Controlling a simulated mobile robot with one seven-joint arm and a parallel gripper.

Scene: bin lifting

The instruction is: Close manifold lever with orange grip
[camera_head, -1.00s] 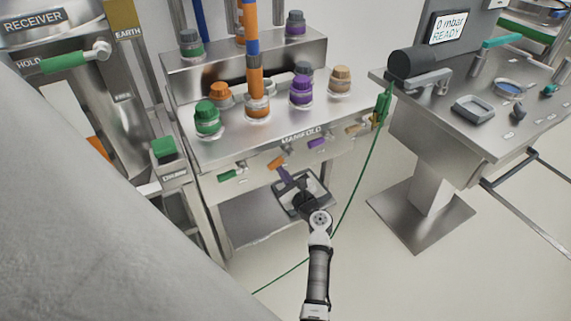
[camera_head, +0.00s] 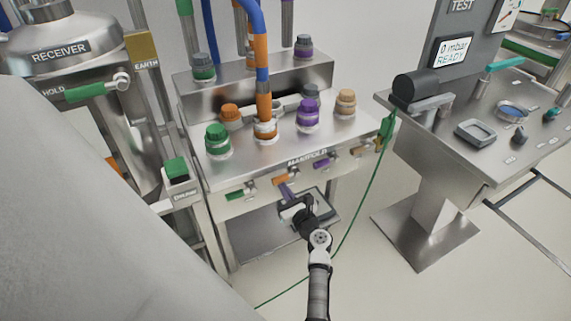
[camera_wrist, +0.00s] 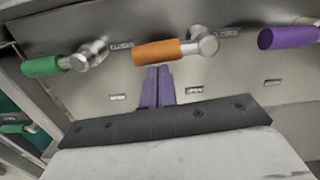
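The manifold lever with the orange grip (camera_head: 283,178) is on the front panel of the manifold (camera_head: 307,159). In the wrist view its orange grip (camera_wrist: 158,52) lies nearly level, with its metal pivot at the right end. My gripper (camera_head: 284,186) is just below this grip. In the wrist view my gripper's purple fingers (camera_wrist: 158,70) lie side by side, shut with nothing visible between them. Their tips reach the grip's lower edge; I cannot tell whether they touch it.
A green-grip lever (camera_wrist: 42,66) is to the left and a purple-grip lever (camera_wrist: 288,37) to the right. A green cable (camera_head: 347,228) hangs at the manifold's right end. A test console (camera_head: 440,150) stands further right. Capped ports line the manifold's top.

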